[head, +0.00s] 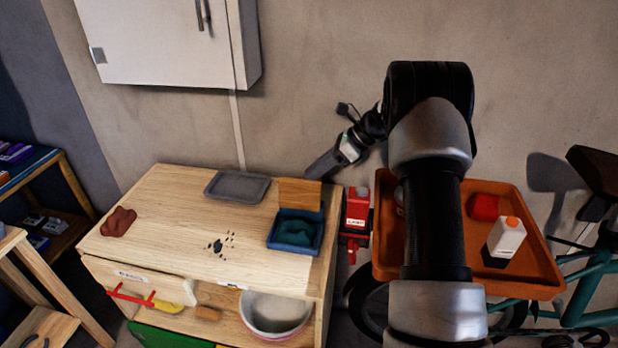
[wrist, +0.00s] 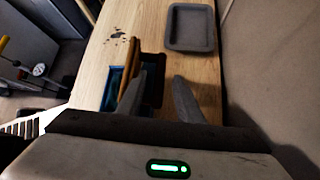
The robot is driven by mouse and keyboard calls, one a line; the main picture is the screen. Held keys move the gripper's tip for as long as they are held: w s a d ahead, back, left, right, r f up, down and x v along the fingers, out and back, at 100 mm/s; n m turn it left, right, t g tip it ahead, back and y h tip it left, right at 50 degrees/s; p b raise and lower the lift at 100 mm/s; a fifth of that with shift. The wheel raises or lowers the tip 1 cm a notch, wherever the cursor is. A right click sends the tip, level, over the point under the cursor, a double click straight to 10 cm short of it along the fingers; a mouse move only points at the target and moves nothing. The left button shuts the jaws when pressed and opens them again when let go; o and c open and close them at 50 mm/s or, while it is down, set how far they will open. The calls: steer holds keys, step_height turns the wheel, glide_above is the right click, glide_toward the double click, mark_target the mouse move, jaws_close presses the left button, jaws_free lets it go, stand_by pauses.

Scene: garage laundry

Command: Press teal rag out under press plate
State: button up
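The teal rag (head: 296,232) lies bunched in a blue tray (head: 316,243) at the bench's right end. The wooden press plate (head: 300,193) stands raised at the tray's back edge. In the wrist view the plate (wrist: 125,68) shows nearly edge-on, with part of the blue tray (wrist: 107,92) below it. My gripper (head: 320,168) is above and behind the plate in the head view. In the wrist view my gripper (wrist: 160,82) is open with nothing between its fingers. The plate is just left of the left finger; I cannot tell whether they touch.
A grey tray (head: 238,187) lies at the bench's back. A reddish-brown cloth (head: 119,222) and dark crumbs (head: 217,245) are on the bench. A red object (head: 357,207) stands at its right end, beside an orange tray (head: 545,275) holding a white bottle (head: 506,238).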

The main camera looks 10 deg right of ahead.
steer(key=shift+x, duration=0.85)
jaws_close()
